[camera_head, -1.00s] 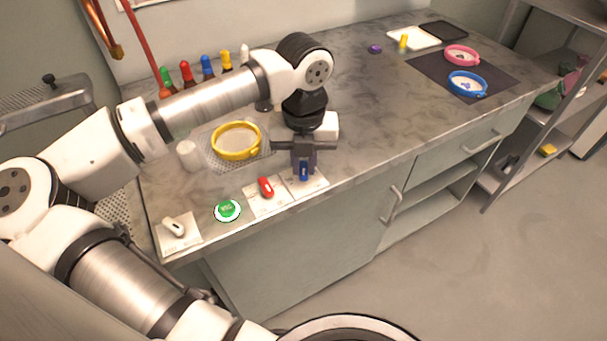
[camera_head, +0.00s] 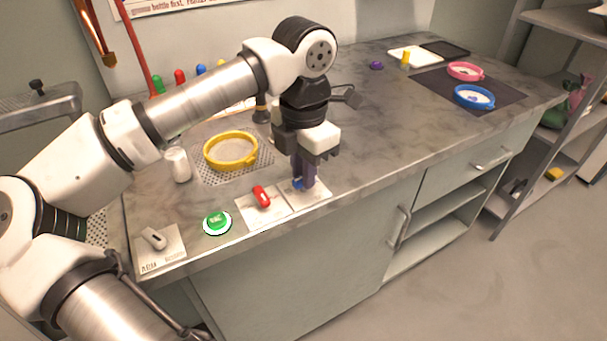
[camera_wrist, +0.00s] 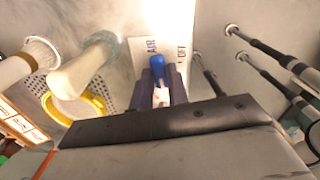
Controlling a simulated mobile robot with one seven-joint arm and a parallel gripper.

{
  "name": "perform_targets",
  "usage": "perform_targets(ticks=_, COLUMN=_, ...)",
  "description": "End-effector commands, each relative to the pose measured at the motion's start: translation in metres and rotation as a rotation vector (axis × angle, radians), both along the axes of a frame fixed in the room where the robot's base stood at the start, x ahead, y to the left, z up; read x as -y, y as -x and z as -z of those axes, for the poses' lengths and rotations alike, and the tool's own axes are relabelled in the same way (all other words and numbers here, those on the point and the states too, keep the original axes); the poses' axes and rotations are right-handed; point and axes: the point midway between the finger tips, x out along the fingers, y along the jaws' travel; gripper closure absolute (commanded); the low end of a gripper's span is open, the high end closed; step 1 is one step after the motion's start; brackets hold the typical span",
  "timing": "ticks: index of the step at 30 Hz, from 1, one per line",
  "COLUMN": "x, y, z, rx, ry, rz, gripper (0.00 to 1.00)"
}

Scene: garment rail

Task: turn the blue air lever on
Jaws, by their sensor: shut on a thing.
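The blue air lever (camera_head: 298,184) sits on a white plate at the front edge of the counter. My gripper (camera_head: 304,176) points down over it, and its dark purple fingers hide most of the lever. In the wrist view, the blue lever (camera_wrist: 157,68) shows between the fingers (camera_wrist: 158,92), which are shut on it. The white plate (camera_wrist: 180,45) carries the printed words AIR and OFF, with OFF to the right of the lever. The lever's base is partly hidden by the fingers.
A red lever (camera_head: 261,196), a green button (camera_head: 217,221) and a white lever (camera_head: 154,238) line the front edge to the left. A yellow ring (camera_head: 231,151) and a white cylinder (camera_head: 178,164) stand behind.

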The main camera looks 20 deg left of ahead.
Motion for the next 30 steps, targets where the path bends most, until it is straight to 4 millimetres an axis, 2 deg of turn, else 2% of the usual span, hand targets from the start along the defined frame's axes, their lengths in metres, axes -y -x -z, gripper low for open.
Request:
perform_targets(ticks=10, x=0.0003, y=-0.0008, z=0.0000, rx=0.003, ry=0.001, rz=0.148, gripper=1.00)
perform_targets(ticks=27, x=0.0003, y=-0.0008, z=-0.0008, rx=0.003, ry=0.001, rz=0.178, gripper=1.00)
perform_targets(ticks=28, x=0.0004, y=-0.0008, z=-0.0008, rx=0.003, ry=0.001, rz=0.178, gripper=0.81)
perform_targets(ticks=30, x=0.0003, y=-0.0007, z=-0.0007, rx=0.003, ry=0.001, rz=0.177, gripper=0.72)
